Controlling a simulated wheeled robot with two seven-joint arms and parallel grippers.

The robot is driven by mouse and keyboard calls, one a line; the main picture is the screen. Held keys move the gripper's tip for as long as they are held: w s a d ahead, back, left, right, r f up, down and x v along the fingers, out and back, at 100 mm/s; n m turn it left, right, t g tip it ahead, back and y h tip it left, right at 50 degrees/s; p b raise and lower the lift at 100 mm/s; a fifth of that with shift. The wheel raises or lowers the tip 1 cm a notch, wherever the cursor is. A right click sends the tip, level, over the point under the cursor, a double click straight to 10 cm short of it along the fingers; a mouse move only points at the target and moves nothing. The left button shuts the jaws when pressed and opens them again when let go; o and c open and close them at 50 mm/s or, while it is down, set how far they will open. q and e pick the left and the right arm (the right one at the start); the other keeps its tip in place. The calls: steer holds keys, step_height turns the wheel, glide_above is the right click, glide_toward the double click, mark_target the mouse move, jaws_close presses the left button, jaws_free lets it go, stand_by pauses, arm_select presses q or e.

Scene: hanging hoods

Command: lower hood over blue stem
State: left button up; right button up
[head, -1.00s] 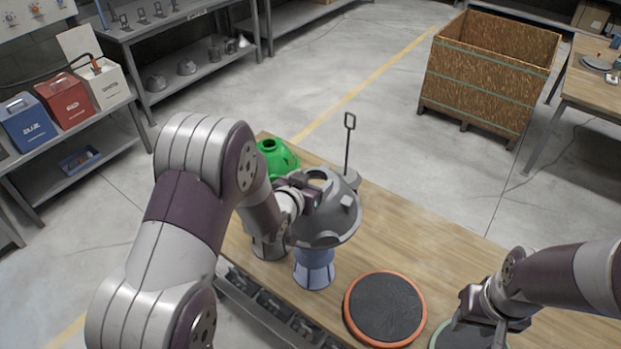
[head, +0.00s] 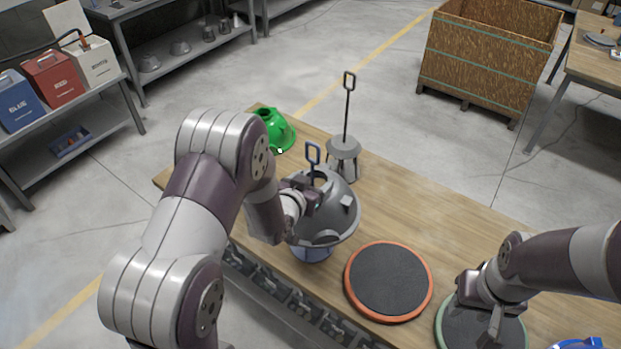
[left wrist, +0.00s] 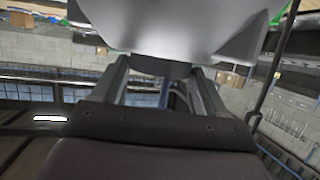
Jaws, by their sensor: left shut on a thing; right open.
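The grey dome-shaped hood (head: 325,225) is around the blue stem, whose blue loop handle (head: 313,153) sticks up through the hood's top opening. The stem's blue lower part (head: 312,254) shows just below the rim; the rest is hidden. My left gripper (head: 312,199) is shut on the hood at its upper left side. In the left wrist view the hood (left wrist: 180,28) fills the top, beyond the fingers (left wrist: 165,88). I cannot tell whether the hood rests on anything. My right gripper (head: 485,308) is open above the green-rimmed round mat (head: 441,325).
A grey stem (head: 344,158) with a tall looped rod stands just behind the hood. A green hood (head: 277,131) lies at the table's back left. An orange-rimmed mat (head: 430,287) lies to the right. A blue object (head: 578,343) shows at the lower right. The wooden table's back right is clear.

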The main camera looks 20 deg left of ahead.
arm_select(q)
steer(key=f+b, duration=0.8)
steer(key=f, duration=0.1)
steer(key=shift+w+a+f, duration=0.1)
steer(key=shift+w+a, duration=0.1)
steer(key=shift+a+f+b, duration=0.3)
steer(key=shift+f+b, duration=0.1)
steer(key=shift+f, duration=0.15)
steer(key=shift+f+b, duration=0.4)
steer(key=shift+b, duration=0.1)
stand_by(0.4)
steer(key=o, duration=1.8)
steer(key=shift+s, duration=0.15)
